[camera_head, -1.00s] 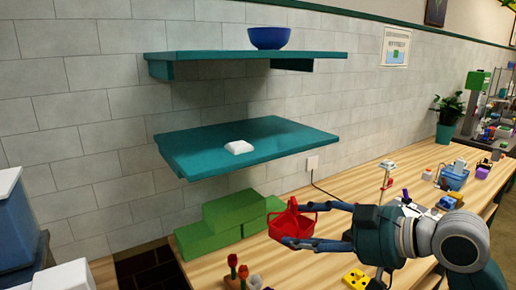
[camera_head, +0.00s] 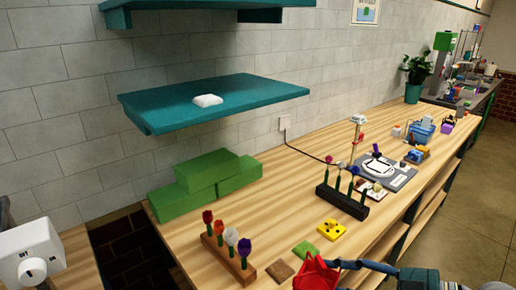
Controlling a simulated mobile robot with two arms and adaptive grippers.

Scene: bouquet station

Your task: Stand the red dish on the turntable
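The red dish (camera_head: 315,275) is at the bottom edge of the head view, cut off below. My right gripper (camera_head: 335,272) comes in from the lower right with a finger against the dish. It appears shut on the dish and holds it over the front of the wooden counter; the far finger is hidden. A grey plate with a white ring (camera_head: 377,167) lies farther back on the counter. I cannot tell whether it is the turntable; nothing else in view is clearly one. My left gripper is out of view.
A rack of several flowers (camera_head: 228,262) stands left of the dish. A dark rack (camera_head: 341,202), a yellow block (camera_head: 331,229) and small green (camera_head: 305,250) and brown (camera_head: 280,271) tiles lie nearby. Green blocks (camera_head: 206,185) sit against the wall, below a teal shelf (camera_head: 213,107).

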